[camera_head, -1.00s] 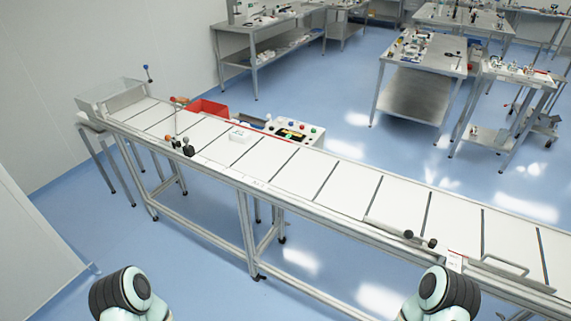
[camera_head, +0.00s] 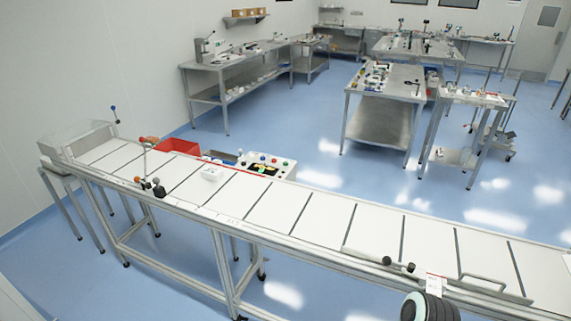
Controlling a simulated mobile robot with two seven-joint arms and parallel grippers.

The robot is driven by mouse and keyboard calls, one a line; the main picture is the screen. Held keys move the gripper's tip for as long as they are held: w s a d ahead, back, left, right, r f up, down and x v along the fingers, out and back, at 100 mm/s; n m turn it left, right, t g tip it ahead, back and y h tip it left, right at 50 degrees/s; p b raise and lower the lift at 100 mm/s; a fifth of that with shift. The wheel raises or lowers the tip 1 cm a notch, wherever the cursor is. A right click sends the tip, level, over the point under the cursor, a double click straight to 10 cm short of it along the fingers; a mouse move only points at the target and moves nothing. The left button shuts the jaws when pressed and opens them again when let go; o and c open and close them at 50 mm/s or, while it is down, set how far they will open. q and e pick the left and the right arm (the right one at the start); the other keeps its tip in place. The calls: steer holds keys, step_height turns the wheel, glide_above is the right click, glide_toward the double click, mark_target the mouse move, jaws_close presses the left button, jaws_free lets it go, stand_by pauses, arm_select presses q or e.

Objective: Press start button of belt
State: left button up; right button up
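The conveyor belt (camera_head: 270,211) runs from the far left to the lower right, with white segments split by dark lines. A control box (camera_head: 267,167) stands at its far side, left of the middle. It carries several small buttons, blue, red, green and white among them, and a dark panel with yellow. Which one is the start button is too small to tell. Part of my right arm (camera_head: 430,307) shows at the bottom right, in front of the belt's near edge. Neither gripper is in view.
A small white box (camera_head: 211,173) sits on the belt. A red bin (camera_head: 179,146) stands behind it. Levers with ball knobs (camera_head: 158,190) rise at the near edge. Steel workbenches (camera_head: 385,118) stand behind, with clear blue floor (camera_head: 300,145) between them and the belt.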

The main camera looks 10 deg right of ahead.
jaws_close()
stand_by(1.4)
